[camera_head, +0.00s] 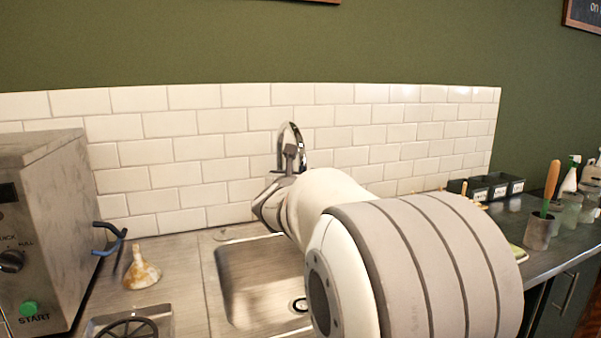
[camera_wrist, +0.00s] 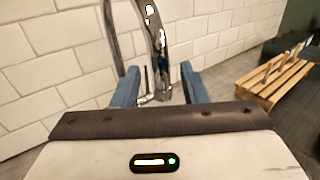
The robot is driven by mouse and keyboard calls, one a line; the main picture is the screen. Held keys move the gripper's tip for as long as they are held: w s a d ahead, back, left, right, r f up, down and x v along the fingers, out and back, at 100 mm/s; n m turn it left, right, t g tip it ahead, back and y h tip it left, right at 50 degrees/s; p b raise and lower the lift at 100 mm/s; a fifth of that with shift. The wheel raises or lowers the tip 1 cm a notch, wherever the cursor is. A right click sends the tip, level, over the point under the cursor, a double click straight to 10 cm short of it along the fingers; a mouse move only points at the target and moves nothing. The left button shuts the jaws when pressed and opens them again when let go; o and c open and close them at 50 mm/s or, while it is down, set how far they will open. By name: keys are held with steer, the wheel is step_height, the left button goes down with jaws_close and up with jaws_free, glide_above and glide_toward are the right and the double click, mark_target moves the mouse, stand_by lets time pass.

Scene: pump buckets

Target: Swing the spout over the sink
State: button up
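The chrome spout (camera_head: 297,130) arches up in front of the tiled wall in the head view, just beyond my arm; its lower part is hidden. In the wrist view the spout (camera_wrist: 157,38) runs down the middle of the picture, with its base near the fingertips. My gripper (camera_wrist: 161,82) is open, with one blue finger on each side of the chrome column. I cannot tell whether either finger touches it. The metal sink (camera_head: 232,290) is left of my arm in the head view, its right part hidden by the arm.
A steel appliance (camera_head: 50,220) with a blue handle stands at the left. A funnel (camera_head: 141,271) sits on the counter beside it. A wooden rack (camera_wrist: 272,80) stands right of my gripper.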

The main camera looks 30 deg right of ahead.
steer(key=v, duration=0.4)
steer(key=shift+s+a, duration=0.15)
steer(key=shift+a, duration=0.05)
steer(key=s+a+f+m+g+y+p, duration=0.2)
steer(key=s+f+m+g+p, duration=0.15)
steer(key=s+m, duration=0.45)
steer(key=s+a+f+m+g+y+p, duration=0.1)
steer(key=s+a+f+m+g+p, duration=0.15)
steer(key=s+f+m+g, duration=0.4)
steer(key=s+a+f+m+g+y+p, duration=0.1)
steer(key=s+a+f+m+y+p, duration=0.2)
steer(key=s+a+m+y+p, duration=0.2)
steer(key=s+a+m+y, duration=0.3)
steer(key=s+a+m, duration=0.4)
steer(key=a+m, duration=0.1)
steer(key=shift+s+a+y+p, duration=0.3)
steer(key=shift+a+p, duration=0.05)
steer(key=shift+a, duration=0.1)
steer(key=shift+f+m, duration=0.15)
steer(key=shift+m, duration=0.1)
